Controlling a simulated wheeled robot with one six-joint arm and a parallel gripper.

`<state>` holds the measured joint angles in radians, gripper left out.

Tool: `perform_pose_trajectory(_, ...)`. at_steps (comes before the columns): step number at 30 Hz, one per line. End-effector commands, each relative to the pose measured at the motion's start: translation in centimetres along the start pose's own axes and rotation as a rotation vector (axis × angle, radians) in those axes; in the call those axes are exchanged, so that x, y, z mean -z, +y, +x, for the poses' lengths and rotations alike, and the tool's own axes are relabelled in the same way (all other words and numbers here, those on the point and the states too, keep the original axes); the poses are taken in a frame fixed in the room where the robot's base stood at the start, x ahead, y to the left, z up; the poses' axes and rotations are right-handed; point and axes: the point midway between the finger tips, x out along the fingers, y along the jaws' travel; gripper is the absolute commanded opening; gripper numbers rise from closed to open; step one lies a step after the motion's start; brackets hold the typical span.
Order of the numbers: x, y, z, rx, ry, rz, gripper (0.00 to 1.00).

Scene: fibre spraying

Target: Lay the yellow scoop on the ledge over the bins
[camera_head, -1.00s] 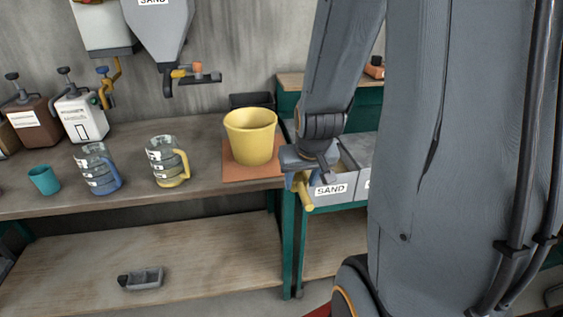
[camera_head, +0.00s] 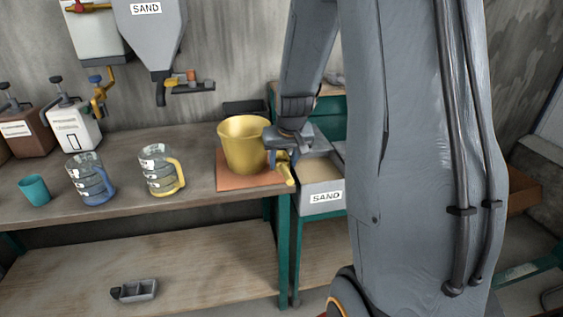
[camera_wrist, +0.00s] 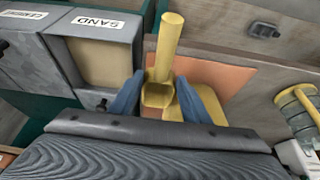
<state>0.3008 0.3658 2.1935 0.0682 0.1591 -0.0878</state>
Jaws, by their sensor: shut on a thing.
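The yellow scoop (camera_wrist: 163,62) is held between the two blue fingers of my gripper (camera_wrist: 165,100) in the wrist view, its handle pointing away from my wrist. In the head view my gripper (camera_head: 281,158) is at the right edge of the workbench, just right of the yellow bucket, with the scoop (camera_head: 287,173) tilted down below it. The bin labelled SAND (camera_head: 322,197) is just right of the gripper, with pale sand inside. A second bin (camera_wrist: 22,50) is beside it in the wrist view. The ledge over the bins (camera_head: 330,88) is partly hidden by my arm.
The yellow bucket (camera_head: 243,150) stands on an orange mat (camera_head: 232,183) close to my gripper. A yellow-handled jug (camera_head: 158,172), a blue-handled jug (camera_head: 88,182) and a teal cup (camera_head: 34,190) stand to the left. A SAND hopper (camera_head: 150,40) hangs above the bench.

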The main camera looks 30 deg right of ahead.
Motion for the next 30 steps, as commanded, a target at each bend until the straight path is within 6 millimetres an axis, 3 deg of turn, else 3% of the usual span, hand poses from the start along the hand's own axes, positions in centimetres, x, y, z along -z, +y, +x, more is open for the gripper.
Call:
perform_pose_trajectory(3, 1.9, 0.0, 0.8, 0.0, -0.001, -0.001, 0.19)
perform_pose_trajectory(8, 3.0, 0.0, 1.4, 0.0, -0.001, 0.0, 0.19)
perform_pose_trajectory(18, 1.7, 0.0, 4.3, 0.0, -0.003, 0.0, 0.19)
perform_pose_trajectory(30, 1.5, 0.0, 4.8, 0.0, 0.0, 0.0, 0.19)
